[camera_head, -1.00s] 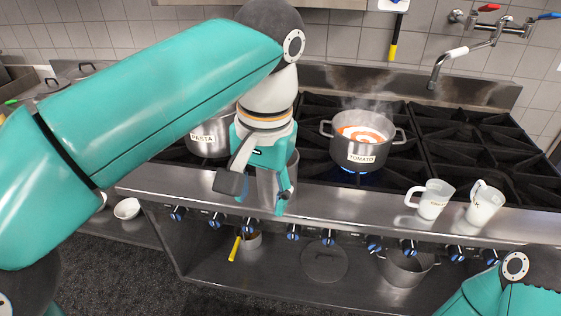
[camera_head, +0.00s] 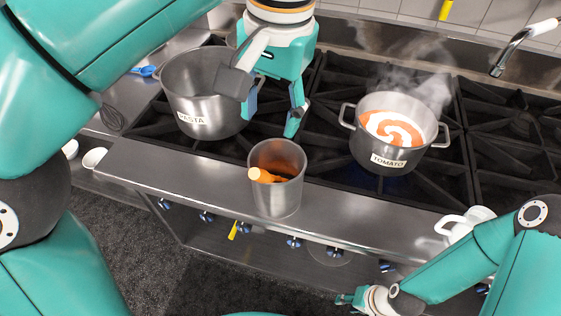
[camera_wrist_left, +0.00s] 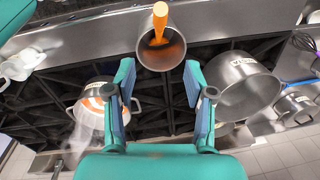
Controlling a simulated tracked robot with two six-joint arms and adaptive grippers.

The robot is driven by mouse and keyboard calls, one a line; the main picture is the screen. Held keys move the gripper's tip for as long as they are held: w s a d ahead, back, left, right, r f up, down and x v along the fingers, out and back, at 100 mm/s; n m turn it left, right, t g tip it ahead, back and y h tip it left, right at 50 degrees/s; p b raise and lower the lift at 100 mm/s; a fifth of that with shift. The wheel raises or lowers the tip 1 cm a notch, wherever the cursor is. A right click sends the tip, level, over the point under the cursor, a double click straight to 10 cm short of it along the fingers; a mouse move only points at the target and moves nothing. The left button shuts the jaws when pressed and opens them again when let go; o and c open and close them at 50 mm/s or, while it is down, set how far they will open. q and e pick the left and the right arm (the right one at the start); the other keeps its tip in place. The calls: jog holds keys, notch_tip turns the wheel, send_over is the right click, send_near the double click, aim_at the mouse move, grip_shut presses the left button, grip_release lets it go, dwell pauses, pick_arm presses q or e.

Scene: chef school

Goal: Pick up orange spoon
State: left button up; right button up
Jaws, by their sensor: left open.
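The orange spoon (camera_head: 265,176) stands tilted inside a metal canister (camera_head: 277,193) on the stove's front ledge, its handle end just above the rim. In the left wrist view the spoon (camera_wrist_left: 159,22) leans in the canister (camera_wrist_left: 172,55), its lower end in shadow. My left gripper (camera_head: 270,112) is open and empty, above and behind the canister in the head view. In the left wrist view its fingers (camera_wrist_left: 159,80) are spread, with the canister beyond the tips, apart from them. My right gripper (camera_head: 352,299) is low at the bottom edge, away from the spoon; its jaws are unclear.
A PASTA pot (camera_head: 190,95) stands left of the canister. A steaming TOMATO pot (camera_head: 396,140) stands on the right. A white mug (camera_head: 463,222) sits on the ledge by my right arm. The ledge (camera_head: 340,200) between canister and mug is clear.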

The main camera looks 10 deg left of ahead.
aim_at(266, 177)
pick_arm(q)
jog(key=f, duration=0.3)
jog(key=f+b, duration=0.1)
jog(key=f, duration=0.3)
jog(key=a+f+b, duration=0.1)
jog(key=f, duration=0.2)
jog(key=shift+w+f, duration=0.2)
jog(key=shift+f, duration=0.05)
jog(key=shift+a+f, duration=0.15)
jog(key=shift+f, duration=1.4)
jog(key=shift+a+f, duration=0.1)
jog(key=shift+f, duration=1.4)
grip_shut()
